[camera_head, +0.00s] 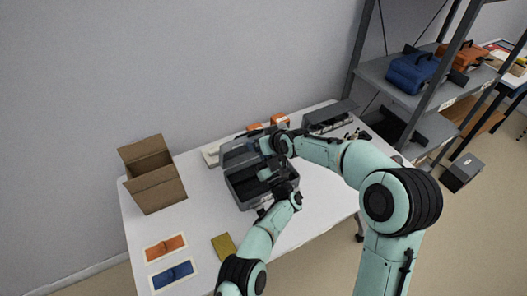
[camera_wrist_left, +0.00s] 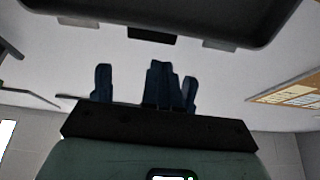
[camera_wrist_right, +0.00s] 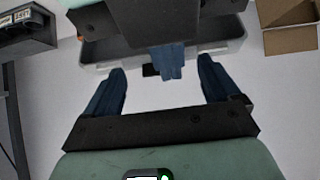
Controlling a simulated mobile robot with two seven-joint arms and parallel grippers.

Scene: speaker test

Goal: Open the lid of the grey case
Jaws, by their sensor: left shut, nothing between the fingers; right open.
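The grey case (camera_head: 238,187) stands on the white table, its dark inside showing. Its lid (camera_head: 234,155) is raised at the back; the hinge is not clear. My right gripper (camera_head: 268,146) is open beside the lid. My left gripper (camera_head: 275,179) is shut and empty, above the right part of the case. In the left wrist view a dark grey rim of the case (camera_wrist_left: 200,28) crosses the top. In the right wrist view the shut left fingers hang between my open right fingers (camera_wrist_right: 163,85), in front of a grey rim. Contact cannot be told.
An open cardboard box (camera_head: 165,190) stands at the table's left. An orange item (camera_head: 166,246), a blue item (camera_head: 173,275) and a yellow-green pad (camera_head: 223,246) lie in front. A grey bin (camera_head: 330,117) is at the back right. Shelves at right hold blue and orange bags.

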